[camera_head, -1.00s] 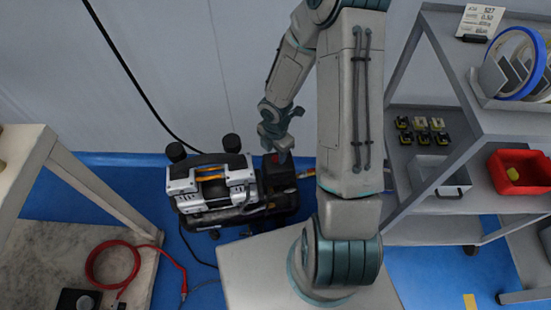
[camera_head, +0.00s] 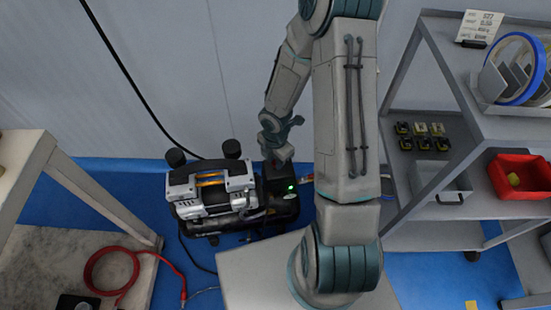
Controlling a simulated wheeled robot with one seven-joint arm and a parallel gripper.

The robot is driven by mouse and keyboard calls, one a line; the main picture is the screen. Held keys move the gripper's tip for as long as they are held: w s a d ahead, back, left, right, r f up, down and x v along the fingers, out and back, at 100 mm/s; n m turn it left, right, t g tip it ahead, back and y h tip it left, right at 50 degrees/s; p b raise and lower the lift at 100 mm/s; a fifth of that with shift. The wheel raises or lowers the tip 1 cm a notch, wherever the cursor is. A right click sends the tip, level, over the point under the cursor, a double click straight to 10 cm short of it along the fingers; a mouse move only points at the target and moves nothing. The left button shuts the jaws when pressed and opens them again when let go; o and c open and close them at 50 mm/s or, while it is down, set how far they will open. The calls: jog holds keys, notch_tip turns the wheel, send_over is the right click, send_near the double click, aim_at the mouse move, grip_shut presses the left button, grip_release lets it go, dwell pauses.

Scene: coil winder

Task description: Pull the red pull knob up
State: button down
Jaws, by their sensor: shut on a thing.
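The air compressor (camera_head: 212,198) stands on the blue floor left of my arm, with a silver-and-black pump and a black box (camera_head: 282,186) at its right end. A small green light (camera_head: 291,187) shows on the front of this box. My gripper (camera_head: 277,162) is at the top of the box, pointing down, and is shut on the red pull knob. The knob is mostly hidden by the fingers, with only a trace of red in sight, so its exact height is hard to tell.
A grey shelf cart (camera_head: 455,235) stands to the right, with a red bin (camera_head: 520,175) on its shelf. A workbench (camera_head: 30,250) with a red hose (camera_head: 112,272) is at the left. A black cable hangs down the wall behind the compressor.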

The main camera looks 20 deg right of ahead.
jog(key=shift+r, duration=0.45)
jog(key=c, duration=1.2)
grip_release()
jog(key=shift+c, duration=0.2)
notch_tip(320, 180, up, 14)
jog(key=p, duration=0.7)
jog(key=shift+f, duration=0.15)
